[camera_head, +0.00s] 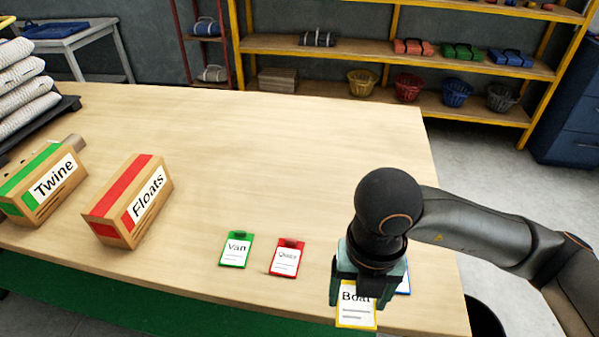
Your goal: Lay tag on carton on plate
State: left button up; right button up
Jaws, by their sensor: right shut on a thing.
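My right gripper (360,292) is at the table's front right and shut on the yellow-edged tag reading "Boat" (356,312). Its fingers hide part of that tag's top. A green tag reading "Van" (235,249) and a red tag reading "Quay" (286,258) lie on the table to its left. A blue-edged tag (404,284) lies mostly hidden behind my gripper. A carton reading "Floats" with red bands (131,200) and a carton reading "Twine" with green bands (41,186) stand at the left. I cannot make out a plate for sure. My left gripper is not in view.
The wooden table (260,150) is clear in its middle and back. A dark stand (60,108) with several stacked pale rolls is at the far left. A yellow shelf (330,48) with baskets and cases stands behind the table, and a blue cabinet (568,110) at right.

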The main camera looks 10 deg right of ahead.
jog(key=n, duration=0.4)
jog(key=shift+w+d+r+p, duration=0.25)
jog(key=shift+w+d+p, duration=0.05)
jog(key=shift+w+d, duration=0.1)
jog(key=n, duration=0.3)
jog(key=w+d+n, duration=0.1)
jog(key=n, duration=0.1)
jog(key=shift+r, duration=0.2)
jog(key=n, duration=0.3)
jog(key=d+n+p, duration=0.1)
jog(key=n, duration=0.1)
jog(key=shift+w+r, duration=0.25)
jog(key=shift+w, duration=0.15)
jog(key=n, duration=0.3)
jog(key=w+d+n, duration=0.1)
jog(key=n, duration=0.1)
jog(key=shift+r+p, duration=0.25)
jog(key=shift+p, duration=0.05)
jog(key=w+d+n, duration=0.1)
jog(key=n, duration=0.5)
jog(key=w+d+r+n+p, duration=0.1)
jog(key=d+n, duration=0.1)
jog(key=n, duration=0.5)
jog(key=w+d+r+n+p, duration=0.1)
jog(key=n, duration=0.5)
jog(key=shift+d, duration=0.2)
jog(key=shift+s, duration=0.15)
